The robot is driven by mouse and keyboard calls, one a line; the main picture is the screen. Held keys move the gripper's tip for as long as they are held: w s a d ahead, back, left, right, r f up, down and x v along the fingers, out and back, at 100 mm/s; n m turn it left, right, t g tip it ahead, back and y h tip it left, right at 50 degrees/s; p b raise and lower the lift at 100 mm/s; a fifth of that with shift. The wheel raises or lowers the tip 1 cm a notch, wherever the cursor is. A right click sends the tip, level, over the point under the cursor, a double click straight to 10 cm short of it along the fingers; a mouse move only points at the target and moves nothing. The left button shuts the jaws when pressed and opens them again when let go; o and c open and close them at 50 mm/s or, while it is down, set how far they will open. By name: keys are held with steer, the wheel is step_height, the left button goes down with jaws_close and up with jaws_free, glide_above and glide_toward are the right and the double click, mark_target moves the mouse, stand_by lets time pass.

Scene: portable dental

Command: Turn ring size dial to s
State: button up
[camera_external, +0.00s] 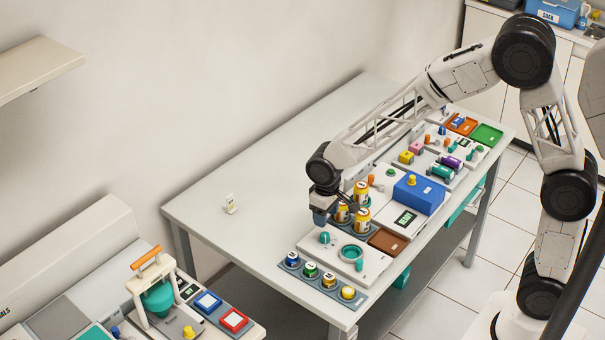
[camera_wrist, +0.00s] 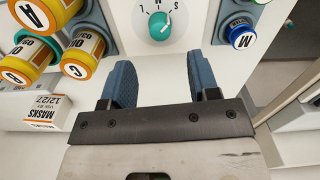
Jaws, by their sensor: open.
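The ring size dial (camera_wrist: 160,27) is a teal knob on a round white face with dark letters, at the top centre of the wrist view. An S is legible at the right of the face. The exact setting is hard to tell. In the external view the dial (camera_external: 324,238) stands on a white panel. My gripper (camera_wrist: 163,78) is open and empty, its two blue fingers spread apart. The knob lies beyond the fingertips, not between them. In the external view my gripper (camera_external: 321,216) hangs just above and behind the dial.
Yellow-labelled jars (camera_external: 361,218) stand close to the right of my gripper. A teal ring (camera_external: 351,253) sits beside the dial. Several small capped bottles (camera_external: 310,270) stand in a grey rack at the front. The table (camera_external: 240,190) is mostly clear to the left.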

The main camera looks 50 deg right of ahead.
mark_target(325, 234)
steer(key=shift+m, duration=0.6)
steer(key=shift+f, duration=0.1)
stand_by(0.3)
steer(key=shift+f, duration=3.8)
steer(key=c, duration=0.9)
steer(key=shift+n, duration=0.6)
steer(key=o, duration=0.9)
